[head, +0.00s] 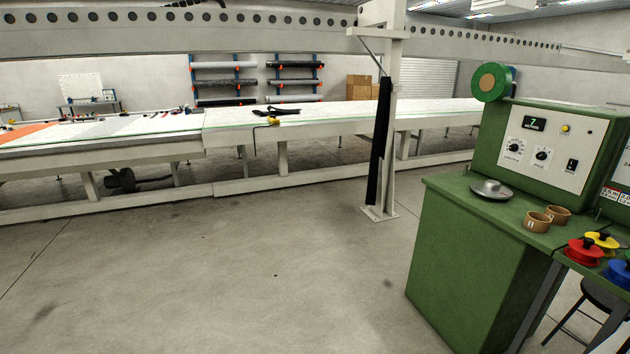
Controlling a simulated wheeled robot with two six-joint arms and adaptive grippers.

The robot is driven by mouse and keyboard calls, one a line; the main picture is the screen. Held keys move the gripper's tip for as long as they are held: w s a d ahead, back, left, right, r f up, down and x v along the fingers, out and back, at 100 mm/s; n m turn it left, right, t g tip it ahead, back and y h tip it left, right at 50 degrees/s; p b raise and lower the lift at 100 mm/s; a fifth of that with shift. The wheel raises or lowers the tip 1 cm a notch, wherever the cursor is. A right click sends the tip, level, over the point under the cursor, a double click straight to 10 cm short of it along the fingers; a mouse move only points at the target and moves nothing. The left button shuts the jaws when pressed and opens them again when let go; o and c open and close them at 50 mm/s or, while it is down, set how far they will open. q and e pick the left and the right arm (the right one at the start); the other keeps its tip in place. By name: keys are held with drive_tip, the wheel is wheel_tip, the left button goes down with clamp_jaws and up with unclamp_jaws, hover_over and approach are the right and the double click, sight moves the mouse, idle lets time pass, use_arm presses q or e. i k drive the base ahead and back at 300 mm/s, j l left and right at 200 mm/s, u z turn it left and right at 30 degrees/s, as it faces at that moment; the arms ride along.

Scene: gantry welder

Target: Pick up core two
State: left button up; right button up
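Two short brown ring-shaped cores stand close together on the green top of the machine at the right in the head view. The nearer core (538,222) has a small pale mark on its front that is too small to read surely. The farther core (558,214) is just behind it to the right, partly overlapped, and no mark on it can be made out. I cannot tell for sure which is core two. Neither of my grippers is in view.
A grey metal disc (491,189) lies left of the cores. Red (584,251), yellow (602,241) and blue (619,270) spools stand right of them. The control panel (541,150) rises behind. A stool (590,300) is at lower right. The floor left of the machine is clear.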

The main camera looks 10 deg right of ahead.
sight(557, 215)
drive_tip(key=i+z, duration=0.35)
drive_tip(key=i, duration=0.2)
drive_tip(key=i+j+z, duration=0.15)
drive_tip(key=i+z, duration=0.2)
drive_tip(key=i, duration=0.2)
drive_tip(key=i+j+z, duration=0.35)
drive_tip(key=i, duration=0.2)
drive_tip(key=i+z, duration=0.3)
drive_tip(key=z, duration=0.15)
drive_tip(key=i+z, duration=0.3)
drive_tip(key=z, duration=0.15)
drive_tip(key=i+j+z, duration=0.2)
drive_tip(key=z, duration=0.2)
drive_tip(key=i+j+z, duration=0.25)
drive_tip(key=z, duration=0.2)
drive_tip(key=i+j+z, duration=0.2)
drive_tip(key=j+z, duration=0.25)
drive_tip(key=i+j+z, duration=0.15)
drive_tip(key=j+z, duration=0.15)
drive_tip(key=z, duration=0.15)
drive_tip(key=i+j+z, duration=0.15)
drive_tip(key=j, duration=0.2)
